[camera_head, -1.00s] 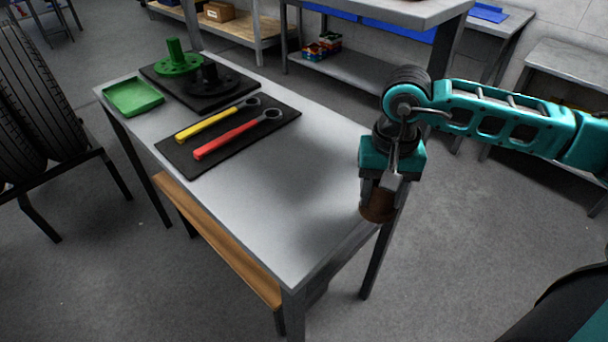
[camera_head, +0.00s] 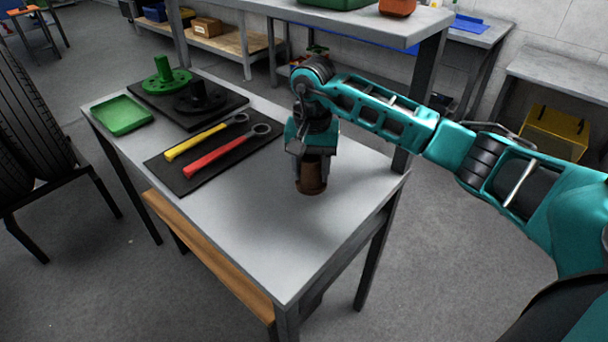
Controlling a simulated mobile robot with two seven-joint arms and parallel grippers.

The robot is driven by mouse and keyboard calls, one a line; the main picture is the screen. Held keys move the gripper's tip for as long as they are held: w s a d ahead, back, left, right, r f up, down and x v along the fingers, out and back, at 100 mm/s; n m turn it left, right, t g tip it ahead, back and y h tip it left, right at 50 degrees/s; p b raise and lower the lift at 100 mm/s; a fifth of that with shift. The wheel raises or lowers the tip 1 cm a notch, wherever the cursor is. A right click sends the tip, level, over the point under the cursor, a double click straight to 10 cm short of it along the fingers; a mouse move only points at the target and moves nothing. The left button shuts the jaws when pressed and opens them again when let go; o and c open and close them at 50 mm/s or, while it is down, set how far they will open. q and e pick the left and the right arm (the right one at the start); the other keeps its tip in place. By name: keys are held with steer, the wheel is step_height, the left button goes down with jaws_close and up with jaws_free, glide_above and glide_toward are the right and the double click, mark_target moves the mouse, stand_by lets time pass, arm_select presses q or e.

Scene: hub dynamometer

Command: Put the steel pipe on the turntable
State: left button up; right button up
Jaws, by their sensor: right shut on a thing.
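My right gripper (camera_head: 311,168) points down over the grey table (camera_head: 300,240), right of its middle. It is shut on a short brown cylinder (camera_head: 311,187), which may be the steel pipe. The gripper hides the cylinder's upper part. I cannot tell whether its lower end touches the tabletop. No other pipe shows, and I cannot make out a turntable for certain. A green flanged hub (camera_head: 166,76) and a black flanged hub (camera_head: 200,98) stand on a black mat at the table's far end. My left gripper is not in view.
A yellow-handled wrench (camera_head: 200,139) and a red-handled wrench (camera_head: 222,153) lie on a nearer black mat. A green tray (camera_head: 121,115) sits at the far left corner. The front of the tabletop is clear. A higher bench (camera_head: 360,22) stands behind, and tyres (camera_head: 40,130) stand left.

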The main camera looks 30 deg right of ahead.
mark_target(304, 177)
steer(key=shift+w+a, duration=0.2)
steer(key=shift+w, duration=0.3)
steer(key=shift+w+a, duration=0.15)
steer(key=shift+w, duration=0.35)
steer(key=shift+f, duration=1.7)
steer(key=shift+f, duration=0.25)
steer(key=o, duration=1.4)
steer(key=shift+r, duration=0.1)
steer(key=shift+c, duration=0.2)
